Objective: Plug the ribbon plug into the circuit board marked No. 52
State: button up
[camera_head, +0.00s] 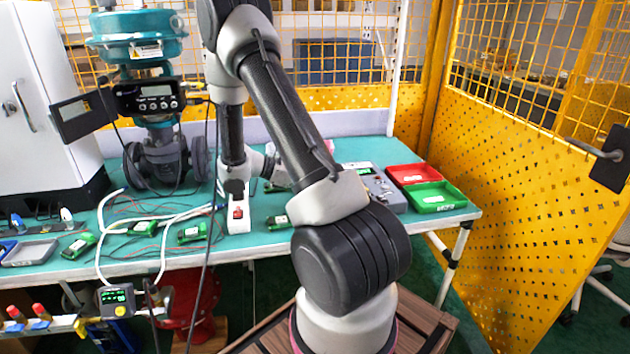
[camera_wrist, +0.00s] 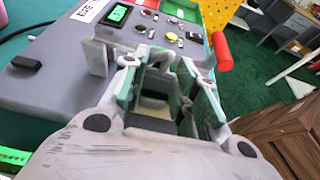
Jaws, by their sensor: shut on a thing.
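My gripper (camera_wrist: 165,85) fills the middle of the wrist view, its fingers closed around a small grey and pale piece (camera_wrist: 153,104). The piece is partly hidden, and I cannot tell whether it is the ribbon plug. In the head view my arm hides the gripper. Several green circuit boards lie along the table's front, among them one at far left (camera_head: 78,245), one left of centre (camera_head: 191,232) and one near my arm (camera_head: 278,222). Their numbers are too small to read, so No. 52 cannot be picked out. A bright green part (camera_wrist: 12,157) shows at the wrist view's lower left.
A grey control box (camera_wrist: 150,30) with a green screen lies beyond the gripper. Red (camera_head: 412,174) and green (camera_head: 438,196) trays stand at the table's right. A white switch box (camera_head: 238,215), a teal valve (camera_head: 155,100) and loose cables (camera_head: 165,215) crowd the left.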

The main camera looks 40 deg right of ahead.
jog(key=shift+f, duration=0.1)
dwell(0.6)
jog(key=o, duration=0.9)
jog(key=shift+c, duration=0.2)
jog(key=shift+o, duration=0.6)
jog(key=shift+o, duration=1.2)
jog(key=v, duration=0.7)
